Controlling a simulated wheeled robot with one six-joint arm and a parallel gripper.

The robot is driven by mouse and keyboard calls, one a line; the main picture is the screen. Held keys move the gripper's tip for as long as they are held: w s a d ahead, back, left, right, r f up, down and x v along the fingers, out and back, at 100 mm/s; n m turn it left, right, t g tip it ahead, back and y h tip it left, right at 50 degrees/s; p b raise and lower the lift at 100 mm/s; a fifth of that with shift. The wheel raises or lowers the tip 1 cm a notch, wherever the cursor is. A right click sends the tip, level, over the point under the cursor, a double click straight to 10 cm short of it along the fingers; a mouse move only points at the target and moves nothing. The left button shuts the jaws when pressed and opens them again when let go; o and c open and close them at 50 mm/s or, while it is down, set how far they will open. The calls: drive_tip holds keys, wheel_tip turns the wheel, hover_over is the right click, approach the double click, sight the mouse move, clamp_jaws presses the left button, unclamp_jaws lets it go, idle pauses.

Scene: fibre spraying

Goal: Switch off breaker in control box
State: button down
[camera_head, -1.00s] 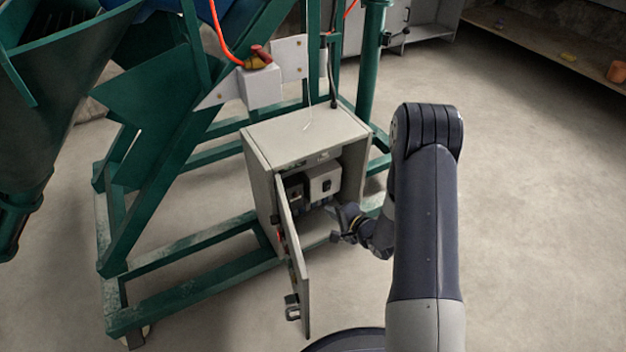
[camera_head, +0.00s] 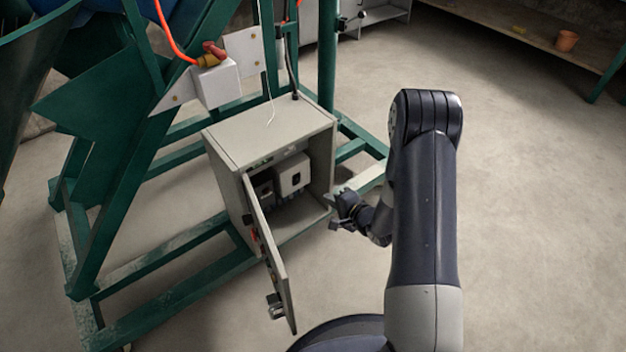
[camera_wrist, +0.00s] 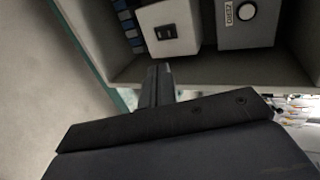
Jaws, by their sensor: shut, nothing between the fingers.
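The grey control box (camera_head: 268,128) stands on the green frame with its door (camera_head: 270,258) swung open toward me. Inside it, a light grey breaker housing (camera_head: 292,174) carries a small dark switch. In the wrist view the housing (camera_wrist: 167,28) shows near the top with its dark switch (camera_wrist: 166,32); whether it is on or off cannot be told. My gripper (camera_head: 338,222) is just outside the box's opening, by its right edge. In the wrist view my fingers (camera_wrist: 160,72) are shut and empty, pointing toward the housing, apart from it.
The open door edge stands left of my gripper. A green frame post (camera_head: 328,60) rises behind the box. The floor on the right (camera_head: 530,200) is clear.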

drive_tip(key=b, duration=0.5)
approach(298, 177)
drive_tip(key=w+a+f, duration=0.1)
drive_tip(key=f, duration=0.1)
drive_tip(key=w+a+f, duration=0.1)
drive_tip(key=w, duration=0.1)
drive_tip(key=shift+w+a+f, duration=0.15)
drive_tip(key=shift+w+f, duration=0.2)
drive_tip(key=shift+w+a+r, duration=0.2)
drive_tip(key=shift+w+a, duration=0.2)
drive_tip(key=shift+w, duration=0.25)
drive_tip(key=shift+r, duration=0.15)
drive_tip(key=shift+w+a+r+g+p, duration=0.2)
drive_tip(key=shift+r+g+p, duration=0.1)
drive_tip(key=shift+p, duration=0.95)
drive_tip(key=shift+f, duration=0.35)
drive_tip(key=shift+r, duration=0.1)
